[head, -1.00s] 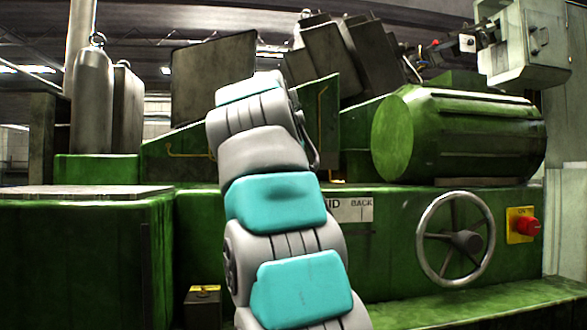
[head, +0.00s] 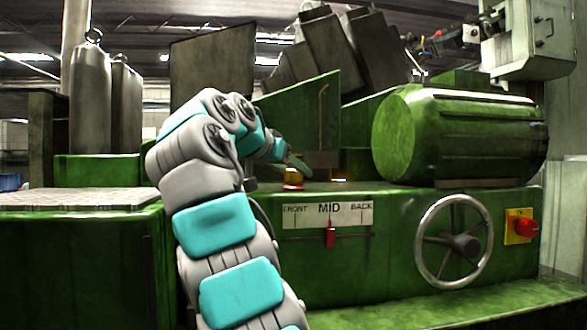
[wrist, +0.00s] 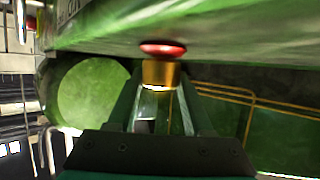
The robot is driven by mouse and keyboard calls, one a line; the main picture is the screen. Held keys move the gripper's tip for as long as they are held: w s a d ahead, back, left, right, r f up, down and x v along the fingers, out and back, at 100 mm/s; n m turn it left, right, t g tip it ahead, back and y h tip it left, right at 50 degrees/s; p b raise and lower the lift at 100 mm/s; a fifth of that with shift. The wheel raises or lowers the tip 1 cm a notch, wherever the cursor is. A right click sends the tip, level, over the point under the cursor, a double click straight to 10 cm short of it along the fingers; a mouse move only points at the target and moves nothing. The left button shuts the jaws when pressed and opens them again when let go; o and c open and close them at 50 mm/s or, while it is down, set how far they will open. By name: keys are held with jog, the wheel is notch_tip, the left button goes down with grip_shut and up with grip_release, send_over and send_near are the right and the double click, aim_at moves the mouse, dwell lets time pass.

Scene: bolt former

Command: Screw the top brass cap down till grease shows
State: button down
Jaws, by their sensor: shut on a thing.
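A small brass cap (head: 293,176) stands on the green machine's ledge, with a red part at its foot. In the wrist view the brass cap (wrist: 158,74) sits between my fingertips, and the red part (wrist: 162,49) lies between it and the green surface. My gripper (head: 290,163) comes in from the upper left and is shut on the cap; its fingers also show in the wrist view (wrist: 158,88). I cannot make out any grease.
A green cylindrical housing (head: 455,135) stands right of the cap. Below the ledge are a FRONT-MID-BACK scale (head: 300,216) with a red pointer (head: 331,233), a handwheel (head: 455,240) and a red button (head: 526,227). Grey gas cylinders (head: 92,100) stand at left.

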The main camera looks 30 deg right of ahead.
jog(key=shift+r, duration=0.1)
jog(key=shift+c, duration=1.5)
grip_release()
jog(key=v, duration=0.3)
jog(key=shift+p, duration=0.35)
jog(key=shift+a, duration=0.2)
jog(key=shift+v, duration=0.85)
jog(key=s+a, duration=0.6)
jog(key=a, duration=0.4)
jog(key=shift+a, duration=0.15)
